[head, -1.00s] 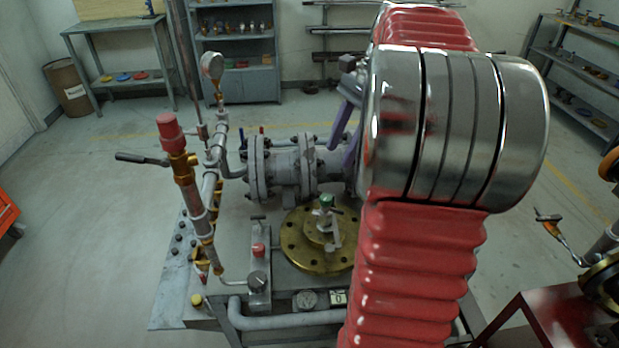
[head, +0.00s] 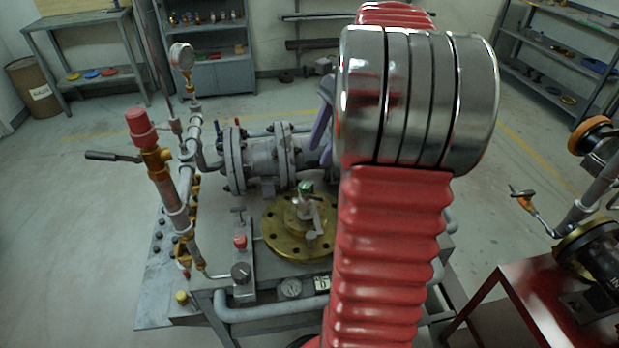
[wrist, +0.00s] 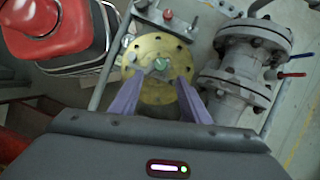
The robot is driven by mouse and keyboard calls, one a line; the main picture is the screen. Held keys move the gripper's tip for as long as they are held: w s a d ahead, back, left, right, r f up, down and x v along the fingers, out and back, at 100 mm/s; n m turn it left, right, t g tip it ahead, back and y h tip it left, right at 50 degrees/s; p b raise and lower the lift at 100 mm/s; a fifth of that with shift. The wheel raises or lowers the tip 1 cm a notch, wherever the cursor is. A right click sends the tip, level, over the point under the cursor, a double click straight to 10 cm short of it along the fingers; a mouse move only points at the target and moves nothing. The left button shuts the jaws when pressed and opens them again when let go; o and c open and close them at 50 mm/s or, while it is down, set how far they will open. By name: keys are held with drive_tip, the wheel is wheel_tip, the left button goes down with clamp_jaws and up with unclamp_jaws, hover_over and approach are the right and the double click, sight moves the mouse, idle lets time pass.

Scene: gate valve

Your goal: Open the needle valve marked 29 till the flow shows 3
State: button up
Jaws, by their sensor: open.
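My gripper (wrist: 160,79) is open and empty. Its two purple fingers point toward a round brass flange (wrist: 161,92) and stand apart on either side of its green-topped stem (wrist: 161,64). In the head view my gripper shows only as a purple piece, mostly hidden behind my red arm. There the brass flange (head: 270,240) carries the green-topped stem (head: 305,188) with a small pale handle. A grey block left of it bears a T-handle (head: 238,211), a red knob (head: 240,242) and a dark knob (head: 241,272). A small display (head: 322,283) appears to read 0. I cannot read any 29.
A grey flanged pipe (head: 262,160) lies behind the brass flange. A tall pipe with a red cap (head: 141,125) and a dark lever (head: 113,156) rises at left. A round gauge (head: 290,288) is beside the display. A red stand (head: 510,300) is at right.

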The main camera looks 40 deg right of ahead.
sight(305, 185)
drive_tip(key=x, duration=0.9)
drive_tip(key=shift+f, duration=0.4)
drive_tip(key=shift+c, duration=0.5)
drive_tip(key=c, duration=0.9)
drive_tip(key=shift+d, duration=0.15)
drive_tip(key=shift+a, duration=0.2)
drive_tip(key=shift+c, duration=0.3)
